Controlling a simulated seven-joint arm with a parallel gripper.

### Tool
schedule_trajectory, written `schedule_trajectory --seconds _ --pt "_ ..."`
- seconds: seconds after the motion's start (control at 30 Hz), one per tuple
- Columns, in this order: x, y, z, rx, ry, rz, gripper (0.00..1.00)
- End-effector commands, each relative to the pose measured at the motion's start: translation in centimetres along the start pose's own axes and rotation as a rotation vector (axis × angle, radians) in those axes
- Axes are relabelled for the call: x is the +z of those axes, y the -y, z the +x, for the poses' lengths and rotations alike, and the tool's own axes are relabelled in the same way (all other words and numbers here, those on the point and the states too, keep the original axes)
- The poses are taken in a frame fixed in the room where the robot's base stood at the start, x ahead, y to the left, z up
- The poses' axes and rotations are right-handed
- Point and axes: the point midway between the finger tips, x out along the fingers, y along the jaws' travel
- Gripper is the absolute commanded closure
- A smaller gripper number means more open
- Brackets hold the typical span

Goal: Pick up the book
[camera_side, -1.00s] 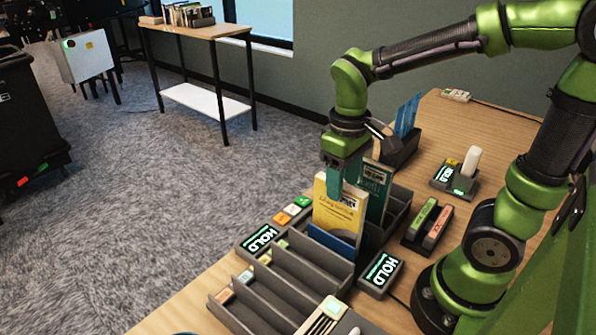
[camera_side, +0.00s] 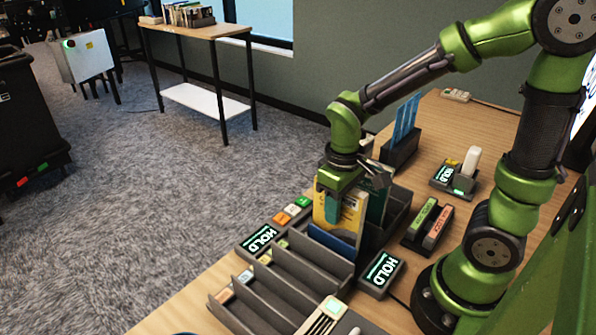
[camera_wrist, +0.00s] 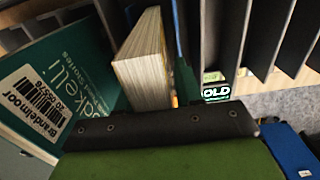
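The yellow book (camera_side: 347,222) stands upright in a slot of the dark sorter (camera_side: 300,262), in front of a dark green book (camera_side: 376,207). The other finger is hidden in the side view. In the wrist view the yellow book (camera_wrist: 145,62) shows its page edges end on, beside the green book (camera_wrist: 65,85) with a white barcode label. I cannot tell whether the fingers press on the yellow book.
A blue item (camera_side: 330,239) lies low in front of the yellow book. HOLD displays stand left (camera_side: 261,240) and right (camera_side: 381,270) of the sorter. A dark holder with blue pieces (camera_side: 402,142) stands behind. Empty sorter slots lie toward the front.

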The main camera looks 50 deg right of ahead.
Motion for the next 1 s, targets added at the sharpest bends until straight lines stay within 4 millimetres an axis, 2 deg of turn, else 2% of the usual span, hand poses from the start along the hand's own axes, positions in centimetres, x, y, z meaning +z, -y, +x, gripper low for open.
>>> schedule_trajectory --seconds 0.03,0.2,0.57,0.67,1.0 --pt "0.0 0.0 0.0 0.000 0.000 0.000 0.73" --pt "0.0 0.0 0.0 0.000 0.000 0.000 0.99" --pt "-0.1 0.0 -0.6 0.000 -0.002 0.000 1.00" --pt "-0.2 0.0 -2.0 0.000 -0.007 0.000 1.00" --pt "-0.1 0.0 -8.5 0.000 -0.005 0.000 1.00"
